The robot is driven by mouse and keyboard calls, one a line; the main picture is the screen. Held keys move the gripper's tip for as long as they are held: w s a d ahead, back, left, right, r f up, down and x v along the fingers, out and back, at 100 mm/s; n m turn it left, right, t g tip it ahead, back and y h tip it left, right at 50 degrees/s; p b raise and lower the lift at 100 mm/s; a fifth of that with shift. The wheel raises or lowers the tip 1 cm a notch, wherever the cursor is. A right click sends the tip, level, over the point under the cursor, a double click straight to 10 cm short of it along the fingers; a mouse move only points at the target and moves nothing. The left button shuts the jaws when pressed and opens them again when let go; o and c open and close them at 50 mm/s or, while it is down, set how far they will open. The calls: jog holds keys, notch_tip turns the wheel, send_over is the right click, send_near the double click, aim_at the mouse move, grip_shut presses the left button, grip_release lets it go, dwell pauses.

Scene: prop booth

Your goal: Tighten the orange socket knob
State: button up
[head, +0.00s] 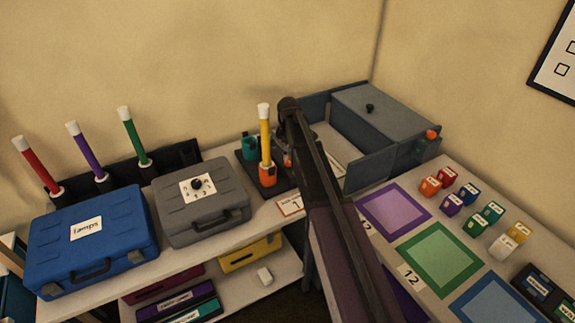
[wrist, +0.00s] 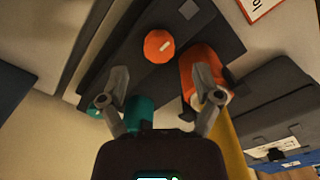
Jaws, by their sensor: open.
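In the wrist view, the round orange knob (wrist: 159,46) with a white mark lies on a dark base, ahead of my gripper (wrist: 161,80) and roughly centred between its fingertips. My gripper is open with nothing between the fingertips. The orange socket (wrist: 194,62) is to the right, partly covered by the right finger; I cannot tell whether they touch. In the head view, the orange socket (head: 267,174) stands on the dark base (head: 270,187) with a yellow tube (head: 265,134) upright in it. My arm mostly hides the knob and fingers there.
A teal part (head: 249,147) stands beside the socket; teal also shows near the left finger (wrist: 139,112). A grey case (head: 200,210) and blue case (head: 92,240) stand left. A grey bin (head: 385,120) is behind right. Coloured blocks and mats (head: 440,255) lie right.

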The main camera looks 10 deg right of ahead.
aim_at(289, 161)
jog(key=shift+f+b, duration=1.7)
jog(key=shift+f, duration=0.35)
